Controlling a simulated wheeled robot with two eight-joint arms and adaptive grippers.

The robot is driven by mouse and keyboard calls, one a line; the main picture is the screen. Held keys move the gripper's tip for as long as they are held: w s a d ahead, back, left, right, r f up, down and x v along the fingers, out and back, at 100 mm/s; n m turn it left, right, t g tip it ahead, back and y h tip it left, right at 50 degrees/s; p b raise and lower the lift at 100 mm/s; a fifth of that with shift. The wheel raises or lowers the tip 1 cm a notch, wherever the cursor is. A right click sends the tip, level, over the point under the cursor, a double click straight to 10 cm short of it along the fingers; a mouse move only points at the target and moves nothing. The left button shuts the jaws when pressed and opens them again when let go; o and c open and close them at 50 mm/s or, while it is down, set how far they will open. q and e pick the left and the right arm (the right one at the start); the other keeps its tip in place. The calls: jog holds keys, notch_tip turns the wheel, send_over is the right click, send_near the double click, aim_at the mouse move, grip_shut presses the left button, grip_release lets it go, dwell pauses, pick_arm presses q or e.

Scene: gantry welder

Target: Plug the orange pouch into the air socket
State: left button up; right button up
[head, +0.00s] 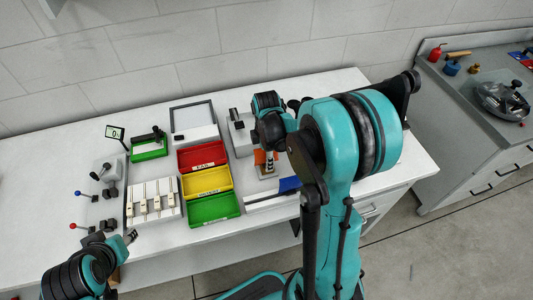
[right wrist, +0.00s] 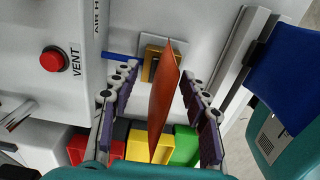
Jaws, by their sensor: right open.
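The orange pouch (right wrist: 165,95) stands on edge between the fingers of my right gripper (right wrist: 158,74) in the right wrist view. Its far end overlaps a brass-coloured square fitting (right wrist: 150,64) on a pale plate, perhaps the air socket. I cannot tell whether the pouch is seated in it. The right fingers are apart, with a gap on each side of the pouch. In the head view the pouch (head: 260,157) shows as a small orange patch beside the right wrist. My left gripper (head: 130,237) is at the lower left, away from the pouch; its opening is unclear.
A grey box with a red VENT button (right wrist: 53,60) is close at left in the wrist view. Red (head: 202,156), yellow (head: 206,181) and green (head: 213,208) bins stand left of the pouch. A blue item (head: 289,184) lies nearby.

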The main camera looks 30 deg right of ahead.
notch_tip(320, 180, up, 12)
jog(key=shift+f, duration=0.1)
jog(key=shift+s, duration=0.1)
dwell(0.6)
jog(key=shift+s+a+m, duration=0.2)
jog(key=shift+a+m, duration=0.15)
jog(key=shift+m, duration=0.05)
jog(key=s+a+m+t, duration=0.7)
jog(key=s+a+m, duration=0.3)
jog(key=m, duration=0.4)
jog(key=shift+s+r+m, duration=0.25)
jog(key=shift+r+m, duration=0.05)
jog(key=shift+r, duration=0.05)
